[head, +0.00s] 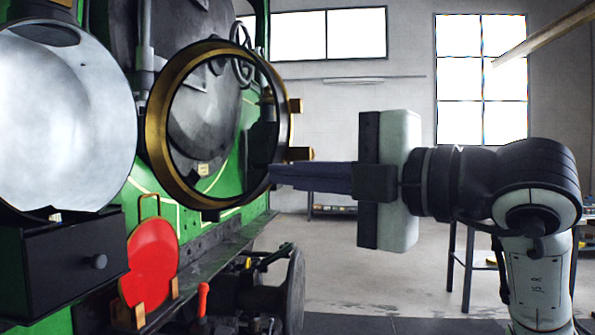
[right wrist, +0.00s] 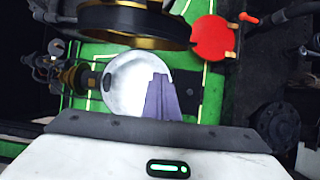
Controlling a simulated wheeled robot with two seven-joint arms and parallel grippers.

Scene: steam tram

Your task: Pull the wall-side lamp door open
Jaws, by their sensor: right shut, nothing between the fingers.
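The lamp's round silver reflector (head: 62,115) faces out uncovered at the left, above a black box (head: 75,258) with a knob. The lamp door, a brass-rimmed glass ring (head: 160,120), stands swung out to the right of the reflector. Two brass lugs (head: 296,105) stick out from its right edge. My right gripper (head: 272,175) is shut and empty, its fingertips at the ring's lower right rim; I cannot tell whether they touch. The right wrist view shows its fingers (right wrist: 161,98) in front of the reflector (right wrist: 128,80), with the brass ring (right wrist: 130,42) above. My left gripper is not in view.
A red disc (head: 150,262) and a red-handled lever (head: 203,298) stand below the ring. The green engine front (head: 230,190) with its dark round door lies behind. Open floor lies to the right, with a stool (head: 462,255) further back.

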